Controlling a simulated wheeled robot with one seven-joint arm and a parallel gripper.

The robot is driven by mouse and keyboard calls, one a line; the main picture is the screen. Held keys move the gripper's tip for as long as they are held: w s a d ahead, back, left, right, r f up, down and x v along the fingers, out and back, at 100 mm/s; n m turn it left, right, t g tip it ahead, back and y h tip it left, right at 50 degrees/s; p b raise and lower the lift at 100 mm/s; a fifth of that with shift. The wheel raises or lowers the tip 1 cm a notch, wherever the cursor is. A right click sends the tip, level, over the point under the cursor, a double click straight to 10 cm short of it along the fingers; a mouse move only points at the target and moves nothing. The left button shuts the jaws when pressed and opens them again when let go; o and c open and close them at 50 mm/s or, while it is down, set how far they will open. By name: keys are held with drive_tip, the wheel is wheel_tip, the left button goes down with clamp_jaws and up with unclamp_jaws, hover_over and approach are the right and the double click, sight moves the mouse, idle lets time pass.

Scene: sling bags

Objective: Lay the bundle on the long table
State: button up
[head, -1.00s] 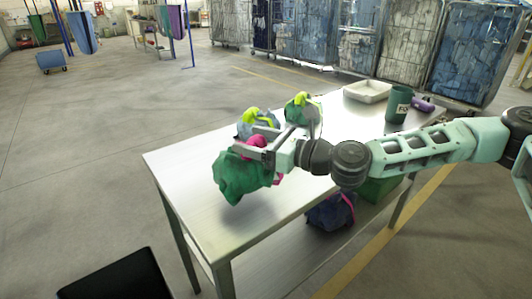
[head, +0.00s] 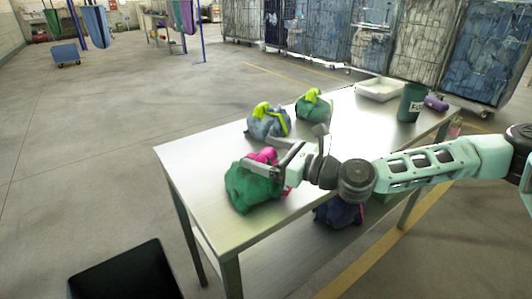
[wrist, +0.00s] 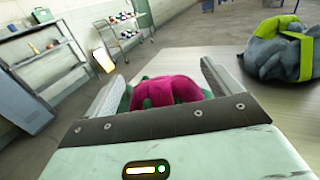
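The bundle is a green cloth bag (head: 252,190) with a pink tied top (head: 262,156). It sits at the near left part of the long metal table (head: 205,165) and appears to rest on the top. My gripper (head: 268,160) is right at the bundle from the right side. In the wrist view its two fingers (wrist: 163,80) are wide apart, one on each side of the pink top (wrist: 170,90). The fingers look open around it; whether either touches the cloth is unclear. Most of the green body is hidden in that view.
A grey-blue bundle with a yellow tie (head: 268,124) and a green one with a yellow tie (head: 313,105) stand farther back. A white tray (head: 380,89), a green canister (head: 410,103) and a purple roll (head: 436,102) are at the far end. A dark bundle (head: 338,213) is below.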

drive_tip(key=shift+r, duration=0.15)
drive_tip(key=b+v, duration=0.1)
drive_tip(key=v, duration=1.1)
drive_tip(key=s+a+f+n+g+h+p, duration=0.1)
drive_tip(key=s+a+f+n+g+h, duration=0.1)
drive_tip(key=s+f+n+g+h, duration=0.45)
drive_tip(key=s+a+f+n+g+h+p, duration=0.15)
drive_tip(key=s+f+n+g, duration=0.3)
drive_tip(key=s+n, duration=0.55)
drive_tip(key=s+d+r+n+t+h+p, duration=0.1)
drive_tip(key=s+d+r+n+h+p, duration=0.1)
drive_tip(key=r+n, duration=0.5)
drive_tip(key=s+d+r+n+h+p, duration=0.1)
drive_tip(key=s+d+r+n+h, duration=0.2)
drive_tip(key=s+r+n, duration=0.3)
wheel_tip(320, 180, up, 4)
drive_tip(key=shift+d+r+n+t+h+p, duration=0.1)
drive_tip(key=shift+d+n+t+h+p, duration=0.3)
drive_tip(key=shift+n+h, duration=0.65)
